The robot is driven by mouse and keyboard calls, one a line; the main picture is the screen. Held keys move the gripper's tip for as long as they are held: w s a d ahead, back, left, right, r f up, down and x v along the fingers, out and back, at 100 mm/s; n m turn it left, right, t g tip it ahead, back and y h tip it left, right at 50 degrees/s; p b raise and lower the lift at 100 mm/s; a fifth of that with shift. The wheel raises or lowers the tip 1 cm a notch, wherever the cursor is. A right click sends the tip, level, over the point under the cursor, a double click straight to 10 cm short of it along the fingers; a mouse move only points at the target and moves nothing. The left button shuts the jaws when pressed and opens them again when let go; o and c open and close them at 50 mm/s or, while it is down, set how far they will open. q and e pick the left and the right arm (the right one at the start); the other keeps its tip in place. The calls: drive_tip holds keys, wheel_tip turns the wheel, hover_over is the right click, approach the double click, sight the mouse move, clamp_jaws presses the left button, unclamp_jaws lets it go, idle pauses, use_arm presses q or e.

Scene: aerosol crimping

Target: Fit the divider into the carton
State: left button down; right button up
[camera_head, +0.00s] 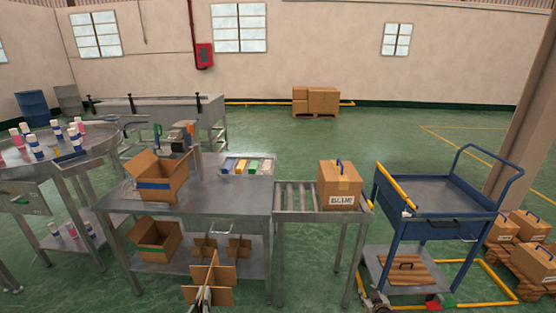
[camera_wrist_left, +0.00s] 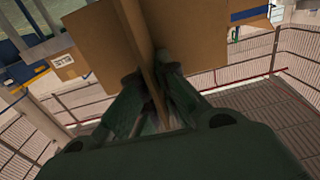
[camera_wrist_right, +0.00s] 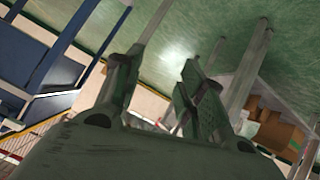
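An open carton (camera_head: 152,190) with a blue band stands on the metal table, its flaps spread up. A cardboard divider (camera_head: 213,272) of crossed panels is in my left gripper (camera_head: 206,292), low in front of the table. In the left wrist view, the fingers (camera_wrist_left: 150,85) are shut on a panel of the divider (camera_wrist_left: 185,30). The divider is apart from the carton and lower than it. My right gripper (camera_head: 378,303) is low in front of the blue cart. In the right wrist view, its fingers (camera_wrist_right: 162,65) are apart with nothing between them.
A green-banded open carton (camera_head: 157,240) and two more dividers (camera_head: 204,248) sit on the table's lower shelf (camera_head: 180,268). A closed carton marked BLUE (camera_head: 340,187) is on the roller conveyor (camera_head: 297,197). A blue cart (camera_head: 440,195) stands right. The table's front middle is clear.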

drive_tip(key=s+a+f+g, duration=0.1)
drive_tip(key=s+f+g, duration=0.2)
drive_tip(key=s+f, duration=0.9)
drive_tip(key=s+a+f+g, duration=0.1)
drive_tip(key=s+f+g, duration=0.1)
drive_tip(key=s+f, duration=0.95)
drive_tip(key=s+a+f+g, duration=0.1)
drive_tip(key=s+f, duration=0.3)
drive_tip(key=s, duration=1.2)
drive_tip(key=s+a+f+g, duration=0.2)
drive_tip(key=s+f+g, duration=0.1)
drive_tip(key=s, duration=1.4)
drive_tip(key=shift+f+g, duration=0.35)
drive_tip(key=shift+g, duration=0.05)
